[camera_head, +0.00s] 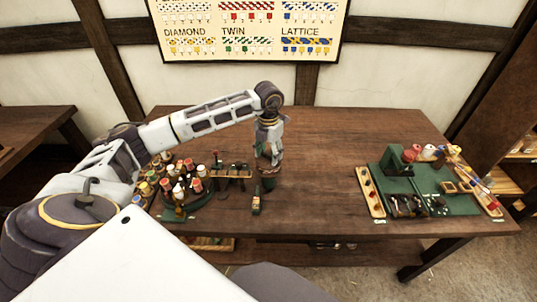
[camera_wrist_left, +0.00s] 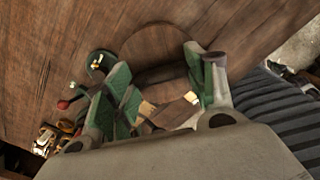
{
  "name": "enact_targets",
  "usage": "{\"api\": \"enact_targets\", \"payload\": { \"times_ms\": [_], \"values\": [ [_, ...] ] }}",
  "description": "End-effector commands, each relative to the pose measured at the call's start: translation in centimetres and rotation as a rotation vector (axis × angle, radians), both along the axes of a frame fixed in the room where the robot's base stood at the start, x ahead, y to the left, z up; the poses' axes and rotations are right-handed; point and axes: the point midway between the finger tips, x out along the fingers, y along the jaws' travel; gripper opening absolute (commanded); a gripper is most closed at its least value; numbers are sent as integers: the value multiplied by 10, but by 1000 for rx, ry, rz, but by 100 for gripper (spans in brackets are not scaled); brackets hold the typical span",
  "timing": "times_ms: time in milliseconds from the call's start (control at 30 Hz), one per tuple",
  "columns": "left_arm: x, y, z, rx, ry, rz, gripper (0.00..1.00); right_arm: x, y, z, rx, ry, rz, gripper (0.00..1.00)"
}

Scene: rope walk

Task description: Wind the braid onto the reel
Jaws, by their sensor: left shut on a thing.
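My left gripper (camera_head: 268,153) reaches down over the middle of the table. It is shut on a round brown wooden piece that looks like the reel (camera_wrist_left: 150,42), whose disc shows between and beyond the green-padded fingers of the left gripper (camera_wrist_left: 165,95) in the left wrist view. In the head view the fingers hide most of this piece. A dark green round base (camera_head: 267,184) shows just below the fingertips; I cannot tell whether the held piece touches it. I cannot make out the braid clearly. My right gripper is out of view.
A round stand with several coloured bobbins (camera_head: 182,187) is left of my gripper. A small wooden rack (camera_head: 231,171) stands close beside it, and a small bottle-like item (camera_head: 256,204) in front. A green tray (camera_head: 405,188) lies at right. The table (camera_head: 315,190) between is clear.

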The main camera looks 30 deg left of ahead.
Motion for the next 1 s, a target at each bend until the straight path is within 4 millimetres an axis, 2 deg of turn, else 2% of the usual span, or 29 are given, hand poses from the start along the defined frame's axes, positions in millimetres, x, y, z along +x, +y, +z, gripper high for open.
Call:
{"api": "enact_targets", "payload": {
  "times_ms": [133, 600, 1000],
  "values": [
    [1, 1, 1, 1, -2, 113, 31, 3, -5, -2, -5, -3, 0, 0],
    [1, 1, 1, 0, -3, 455, 31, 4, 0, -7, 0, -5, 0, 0],
    [1, 1, 1, 0, -4, 594, 31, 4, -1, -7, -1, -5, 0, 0]
  ]
}}
